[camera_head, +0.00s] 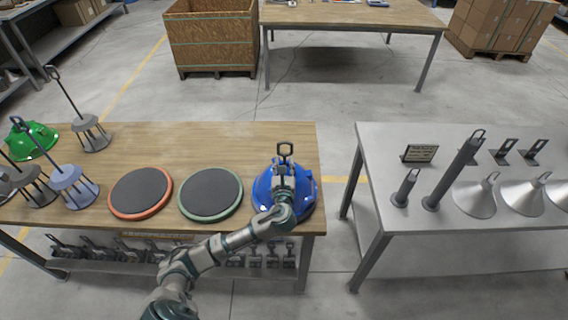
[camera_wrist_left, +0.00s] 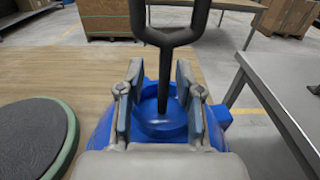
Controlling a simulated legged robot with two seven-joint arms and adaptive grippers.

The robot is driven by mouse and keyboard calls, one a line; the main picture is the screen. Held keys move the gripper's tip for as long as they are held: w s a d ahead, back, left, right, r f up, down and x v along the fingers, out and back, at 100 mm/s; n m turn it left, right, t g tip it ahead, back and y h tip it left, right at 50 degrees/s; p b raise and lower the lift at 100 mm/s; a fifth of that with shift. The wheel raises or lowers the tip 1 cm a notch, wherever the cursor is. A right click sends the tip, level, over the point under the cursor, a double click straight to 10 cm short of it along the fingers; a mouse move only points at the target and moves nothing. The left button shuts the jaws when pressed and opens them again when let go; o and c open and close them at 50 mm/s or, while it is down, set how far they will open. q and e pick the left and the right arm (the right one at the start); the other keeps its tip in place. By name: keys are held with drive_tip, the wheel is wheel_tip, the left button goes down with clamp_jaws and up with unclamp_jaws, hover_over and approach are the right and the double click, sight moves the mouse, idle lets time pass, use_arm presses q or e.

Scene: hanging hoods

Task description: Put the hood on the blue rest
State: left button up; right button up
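A blue dome-shaped hood (camera_head: 306,190) sits at the right end of the wooden table; it fills the lower middle of the left wrist view (camera_wrist_left: 160,122). A dark stem with a loop handle (camera_head: 285,150) rises from its top. My left gripper (camera_head: 285,178) is over the hood, its two fingers (camera_wrist_left: 163,95) on either side of the stem with a gap on both sides. It is open and holds nothing. No separate blue-rimmed rest shows; whether one lies under the hood is hidden. My right gripper is not in view.
Round dark pads with an orange rim (camera_head: 140,192) and a green rim (camera_head: 210,194) lie left of the hood. A green hood (camera_head: 34,140) and several stands with rods are farther left. A metal table (camera_head: 430,215) with silver cones stands right, across a gap.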

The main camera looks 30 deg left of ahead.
use_arm(q)
drive_tip(key=shift+s+d, duration=0.1)
drive_tip(key=shift+s, duration=0.1)
drive_tip(key=p+v, duration=0.1)
drive_tip(key=v, duration=1)
drive_tip(key=shift+s+d, duration=0.25)
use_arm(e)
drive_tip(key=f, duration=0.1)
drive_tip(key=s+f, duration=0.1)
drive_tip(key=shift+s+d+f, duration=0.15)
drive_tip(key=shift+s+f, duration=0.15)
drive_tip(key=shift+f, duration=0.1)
